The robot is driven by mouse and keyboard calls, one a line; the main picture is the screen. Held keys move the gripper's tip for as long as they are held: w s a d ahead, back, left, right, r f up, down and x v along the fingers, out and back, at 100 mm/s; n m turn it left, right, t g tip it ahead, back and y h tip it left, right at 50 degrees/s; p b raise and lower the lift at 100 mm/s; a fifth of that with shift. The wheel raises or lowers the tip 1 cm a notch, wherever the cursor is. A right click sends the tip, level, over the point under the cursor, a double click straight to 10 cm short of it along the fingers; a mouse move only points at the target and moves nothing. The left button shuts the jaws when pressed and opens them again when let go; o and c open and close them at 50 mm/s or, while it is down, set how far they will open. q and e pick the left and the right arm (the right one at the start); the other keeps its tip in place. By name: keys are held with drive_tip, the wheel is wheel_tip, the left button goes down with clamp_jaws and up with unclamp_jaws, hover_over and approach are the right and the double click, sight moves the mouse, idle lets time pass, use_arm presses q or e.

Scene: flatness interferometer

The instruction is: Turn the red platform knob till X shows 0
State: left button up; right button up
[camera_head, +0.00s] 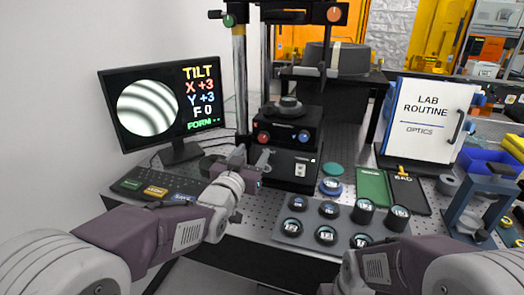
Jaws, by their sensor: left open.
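The red platform knob (263,137) is on the left of the front face of the black platform block (288,120). A blue knob (304,138) is on the right of that face. The monitor (149,105) shows striped fringes and reads TILT, X +3, Y +3, F 0. My left gripper (251,157) is open and empty, just below and slightly left of the red knob, apart from it as far as I can see. My right arm comes in at the bottom right; only a bit of its gripper (326,288) shows at the bottom edge, its fingers hidden.
A panel of labelled buttons (154,191) lies below the monitor. A grey tray (262,222) of several round pieces sits at front centre. A LAB ROUTINE board (424,118), green and black mats, and a blue bin (484,158) stand right. Posts rise behind the block.

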sight(263, 138)
use_arm(q)
drive_tip(key=p+x, duration=0.1)
drive_tip(key=x, duration=0.8)
drive_tip(key=shift+f, duration=0.1)
clamp_jaws()
